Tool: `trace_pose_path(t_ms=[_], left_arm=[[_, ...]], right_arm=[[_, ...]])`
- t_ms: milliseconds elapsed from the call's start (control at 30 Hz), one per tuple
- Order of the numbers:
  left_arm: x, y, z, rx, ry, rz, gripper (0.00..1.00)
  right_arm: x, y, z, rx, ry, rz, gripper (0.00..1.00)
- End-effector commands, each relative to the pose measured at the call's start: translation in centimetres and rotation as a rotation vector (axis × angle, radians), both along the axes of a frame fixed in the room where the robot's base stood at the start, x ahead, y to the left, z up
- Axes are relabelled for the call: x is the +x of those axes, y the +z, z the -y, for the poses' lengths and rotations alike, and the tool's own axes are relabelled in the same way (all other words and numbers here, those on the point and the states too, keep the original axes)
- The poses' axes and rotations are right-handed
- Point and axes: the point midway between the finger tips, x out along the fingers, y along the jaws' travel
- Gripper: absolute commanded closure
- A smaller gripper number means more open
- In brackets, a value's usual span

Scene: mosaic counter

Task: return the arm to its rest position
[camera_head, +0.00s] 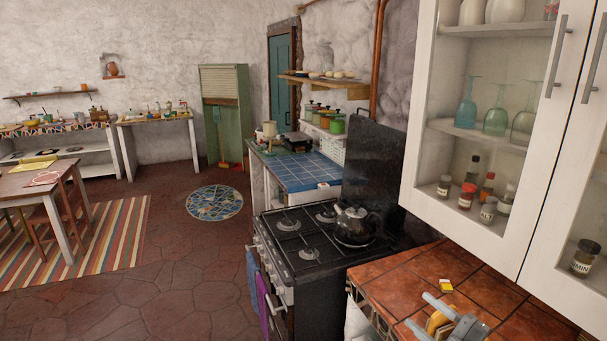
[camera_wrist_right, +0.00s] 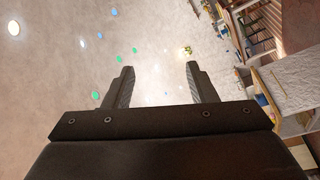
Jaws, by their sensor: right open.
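My right gripper (camera_head: 419,310) shows at the bottom right of the head view, in front of the tiled counter. Its two grey fingers point left and stand apart. In the right wrist view the same gripper (camera_wrist_right: 160,68) has its dark fingers spread with nothing between them. Behind the fingers there is only a distant pale surface with small coloured dots, and room furniture lies off to the right. The rest of my right arm is cut off by the head view's lower edge. My left gripper is in neither view.
The terracotta counter (camera_head: 395,290) holds a small yellow packet (camera_head: 446,285). Left of it is a black stove (camera_head: 300,240) with a kettle (camera_head: 352,224). A glass-fronted cabinet (camera_head: 411,190) hangs above the counter. The stone floor (camera_head: 190,275) left of the stove is open.

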Motion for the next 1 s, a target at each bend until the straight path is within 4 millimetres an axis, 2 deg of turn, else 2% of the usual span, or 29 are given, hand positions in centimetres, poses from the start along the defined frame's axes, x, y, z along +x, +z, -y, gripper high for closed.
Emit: trace_pose_path(t_ms=[100, 267, 367, 467, 600, 767, 900, 1000], left_arm=[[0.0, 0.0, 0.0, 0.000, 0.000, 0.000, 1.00], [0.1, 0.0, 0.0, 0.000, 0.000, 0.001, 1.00], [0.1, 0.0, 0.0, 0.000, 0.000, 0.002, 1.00], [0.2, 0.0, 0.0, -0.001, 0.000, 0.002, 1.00], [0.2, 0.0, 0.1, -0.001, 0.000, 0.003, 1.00], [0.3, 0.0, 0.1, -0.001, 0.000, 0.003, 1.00], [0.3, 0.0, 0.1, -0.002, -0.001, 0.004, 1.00], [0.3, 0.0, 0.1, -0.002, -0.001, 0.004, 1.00]], right_arm=[[-1.2, 1.3, 2.1, 0.156, -0.176, 0.039, 0.49], [-3.1, 1.4, 6.0, 0.337, -0.438, 0.015, 0.49], [-4.9, 0.2, 8.5, 0.433, -0.602, -0.047, 0.49], [-7.0, -1.8, 10.7, 0.513, -0.762, -0.145, 0.49], [-10.9, -5.6, 12.7, 0.592, -0.967, -0.338, 0.49], [-16.5, -10.4, 12.9, 0.634, -1.150, -0.626, 0.49], [-21.8, -13.9, 11.5, 0.627, -1.243, -0.899, 0.49], [-25.0, -15.4, 10.0, 0.609, -1.269, -1.067, 0.49]])
